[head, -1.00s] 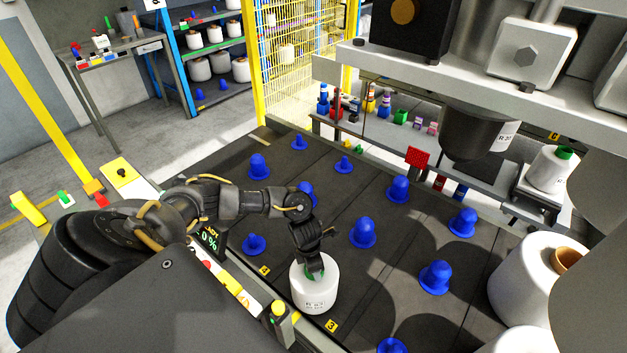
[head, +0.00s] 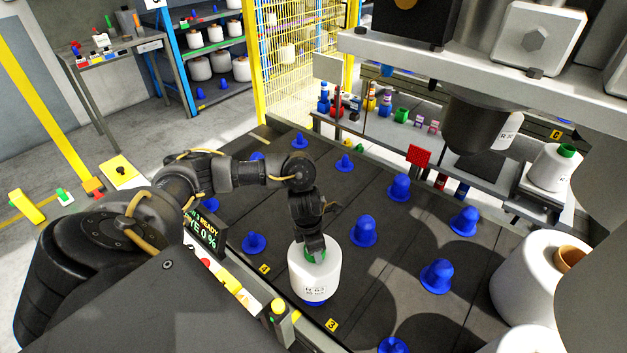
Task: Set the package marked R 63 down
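The package marked R 63 (head: 314,268) is a white yarn bobbin with a green core top, near the front of the dark peg deck. My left gripper (head: 312,252) is shut on it from above, at the green core. The package hangs upright, and part of a blue peg (head: 314,302) shows just under its lower edge. I cannot tell whether the peg's tip is still inside the core. The gripper's fingertips are partly hidden by the core and wrist. My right gripper is not in view.
Several bare blue pegs stand on the dark deck (head: 330,205), including one (head: 363,231) to the right. A yellow 3 tag (head: 331,324) lies in front. Large white bobbins (head: 525,278) stand at the right. A small display (head: 203,237) stands at the deck's left edge.

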